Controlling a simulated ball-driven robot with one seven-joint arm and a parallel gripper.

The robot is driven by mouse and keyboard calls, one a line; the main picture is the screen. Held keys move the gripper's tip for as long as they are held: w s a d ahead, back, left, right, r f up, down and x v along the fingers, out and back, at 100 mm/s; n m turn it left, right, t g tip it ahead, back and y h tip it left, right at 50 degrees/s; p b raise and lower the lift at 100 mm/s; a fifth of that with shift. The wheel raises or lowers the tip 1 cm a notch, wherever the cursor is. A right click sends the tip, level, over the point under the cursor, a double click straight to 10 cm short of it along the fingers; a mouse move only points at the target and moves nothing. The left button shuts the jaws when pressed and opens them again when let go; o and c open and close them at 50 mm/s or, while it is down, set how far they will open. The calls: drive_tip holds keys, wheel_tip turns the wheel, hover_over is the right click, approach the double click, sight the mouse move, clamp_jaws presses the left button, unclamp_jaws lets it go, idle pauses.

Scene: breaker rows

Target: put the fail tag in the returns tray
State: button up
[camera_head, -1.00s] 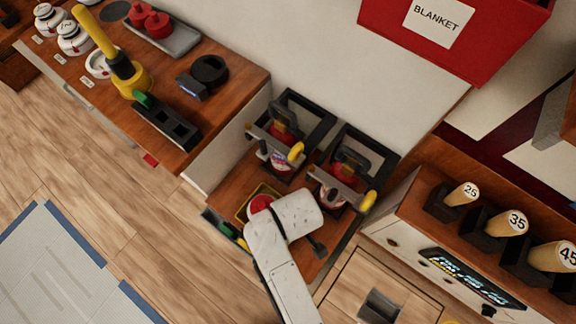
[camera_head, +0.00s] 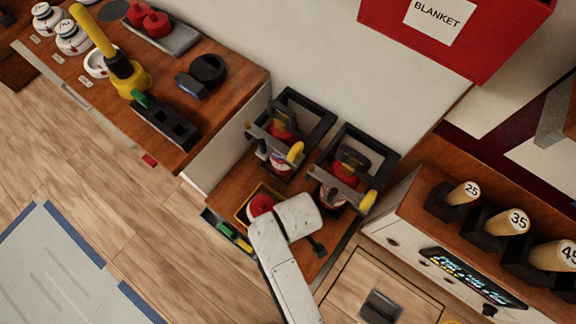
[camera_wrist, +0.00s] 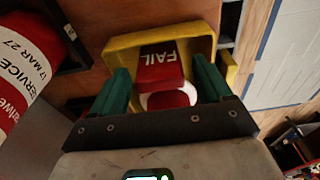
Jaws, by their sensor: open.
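The red fail tag (camera_wrist: 162,67), with white FAIL lettering, lies within the yellow tray (camera_wrist: 205,33) in the wrist view. A white band and a rounded red part show at its near end. My gripper (camera_wrist: 162,84) is open, with one green finger on each side of the tag. A gap shows beside the fingers. In the head view a round red part of the tag (camera_head: 260,204) shows in the yellow tray (camera_head: 242,208), next to my white arm. My fingers are hidden there. No label naming the tray is readable.
Two black clamp frames (camera_head: 283,125) (camera_head: 350,165) with red and white canisters stand behind the tray. A black holder (camera_head: 228,231) with green and yellow pieces is at the bench's left edge. A service-labelled cylinder (camera_wrist: 25,65) is close at left in the wrist view.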

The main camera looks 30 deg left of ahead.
wheel_tip(320, 180, up, 12)
drive_tip(key=d+p, duration=0.1)
drive_tip(key=shift+d, duration=0.2)
idle(0.4)
drive_tip(key=shift+s, duration=0.1)
idle(0.5)
